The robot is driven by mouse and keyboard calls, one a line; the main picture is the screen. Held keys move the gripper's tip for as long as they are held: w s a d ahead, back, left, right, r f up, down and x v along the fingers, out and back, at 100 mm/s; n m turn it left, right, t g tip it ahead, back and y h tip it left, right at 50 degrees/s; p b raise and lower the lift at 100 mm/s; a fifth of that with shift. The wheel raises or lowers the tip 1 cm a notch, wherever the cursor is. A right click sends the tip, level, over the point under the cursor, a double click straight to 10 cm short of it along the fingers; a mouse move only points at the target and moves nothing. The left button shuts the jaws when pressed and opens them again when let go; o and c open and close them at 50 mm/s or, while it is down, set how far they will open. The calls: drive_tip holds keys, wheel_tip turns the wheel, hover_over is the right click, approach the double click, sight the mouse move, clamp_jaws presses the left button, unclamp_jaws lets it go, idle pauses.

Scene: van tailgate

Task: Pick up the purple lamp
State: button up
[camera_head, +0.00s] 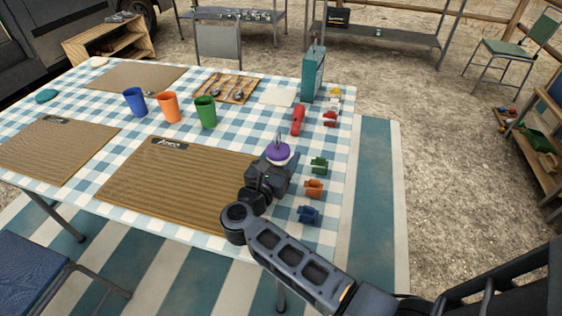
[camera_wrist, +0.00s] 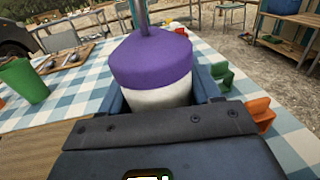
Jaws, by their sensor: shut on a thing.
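The purple lamp (camera_head: 278,152) has a purple top over a white body, with a thin handle on top. It is upright near the right side of the checked table. My gripper (camera_head: 272,168) is around it and shut on it. In the wrist view the lamp (camera_wrist: 152,65) fills the space between my two fingers (camera_wrist: 160,100), which close on its white body. The lamp's lower part is hidden by my gripper, so I cannot tell whether its base touches the table.
Green (camera_head: 319,166), orange (camera_head: 314,188) and blue (camera_head: 309,215) small items stand to the right. A red item (camera_head: 298,120) and a teal box (camera_head: 313,75) are behind. Blue (camera_head: 135,101), orange (camera_head: 168,107) and green (camera_head: 205,112) cups are left. A brown mat (camera_head: 165,190) lies beside my gripper.

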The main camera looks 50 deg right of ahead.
wheel_tip(320, 180, up, 16)
drive_tip(key=shift+r, duration=0.2)
drive_tip(key=shift+w, duration=0.1)
idle(1.3)
